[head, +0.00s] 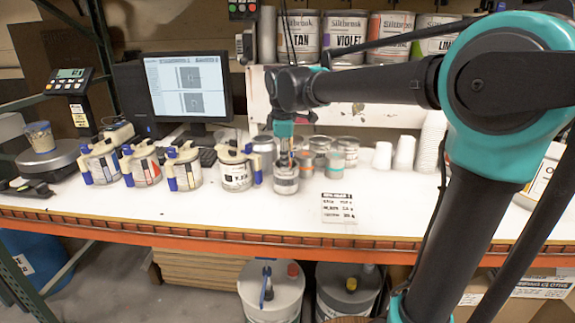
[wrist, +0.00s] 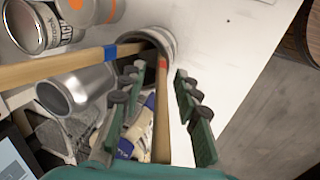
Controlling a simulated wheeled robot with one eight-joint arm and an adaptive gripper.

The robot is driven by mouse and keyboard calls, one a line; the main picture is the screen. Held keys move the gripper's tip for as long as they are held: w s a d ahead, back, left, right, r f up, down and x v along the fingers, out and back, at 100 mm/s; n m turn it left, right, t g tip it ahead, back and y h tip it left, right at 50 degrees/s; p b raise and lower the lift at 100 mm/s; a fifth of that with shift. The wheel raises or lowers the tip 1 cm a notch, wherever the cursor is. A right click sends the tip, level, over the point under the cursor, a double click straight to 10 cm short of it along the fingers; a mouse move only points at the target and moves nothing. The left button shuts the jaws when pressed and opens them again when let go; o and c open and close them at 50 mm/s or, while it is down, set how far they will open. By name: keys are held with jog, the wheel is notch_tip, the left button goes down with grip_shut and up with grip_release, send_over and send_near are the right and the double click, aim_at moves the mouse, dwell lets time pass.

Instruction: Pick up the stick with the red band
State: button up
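The stick with the red band (wrist: 162,105) is light wood and leans in a metal can (wrist: 168,36). Its red band (wrist: 163,64) sits near the can's rim. My gripper (wrist: 160,75) is open, with one green-and-grey finger on each side of this stick. I see a gap on both sides, so the fingers do not appear to grip it. A second wooden stick, with a blue band (wrist: 110,51), leans left out of the same can. In the head view my gripper (head: 284,145) is over a can (head: 286,182) on the bench; the sticks are hard to make out there.
Several lidded paint cans (head: 236,172) with yellowish clamps stand to the left. Small open cans and an orange-banded cup (head: 334,165) stand close on the right. White cups (head: 404,153) are farther right. The bench front (head: 260,215) is clear.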

grip_shut()
jog(key=shift+r, duration=0.15)
